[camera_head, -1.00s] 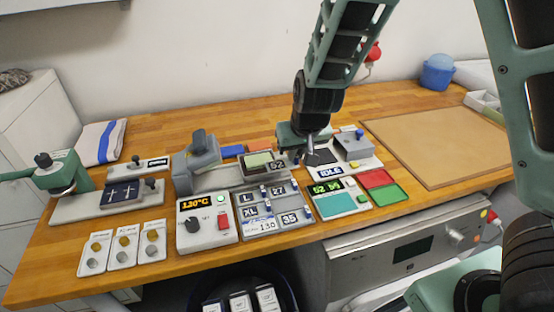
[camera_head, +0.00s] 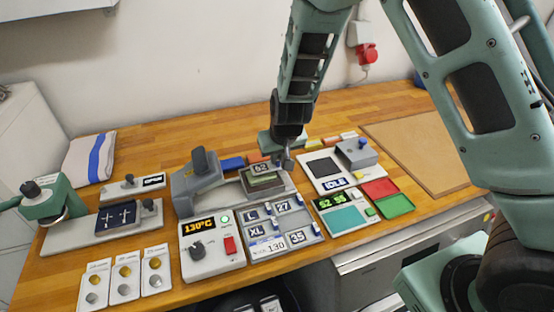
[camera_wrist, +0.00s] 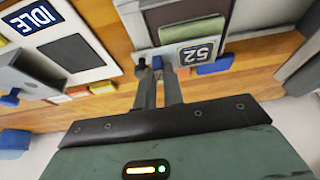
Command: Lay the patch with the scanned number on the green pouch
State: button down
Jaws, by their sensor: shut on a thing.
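The patch marked 52 (camera_head: 261,168) is held by its edge in my gripper (camera_head: 287,160), at the far side of the green pouch (camera_head: 264,182). The pouch lies on the grey press's bed (camera_head: 283,189). In the wrist view, the fingertips (camera_wrist: 149,66) are at one end of the patch (camera_wrist: 195,53), whose number faces up. The green pouch (camera_wrist: 192,31) shows beside it. I cannot tell whether the patch touches the pouch. The scanner display (camera_head: 330,202) shows green digits starting with 52.
The grey press (camera_head: 198,182) stands left of the pouch, its control box (camera_head: 212,247) reading 130°C. A sorting tray (camera_head: 283,243) holds other patches in front. An IDLE-marked unit (camera_head: 336,184) stands close on the right, before a clear brown board (camera_head: 415,150).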

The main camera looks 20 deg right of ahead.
jog(key=shift+f, duration=0.8)
jog(key=shift+f, duration=0.15)
jog(key=c, duration=1.5)
grip_release()
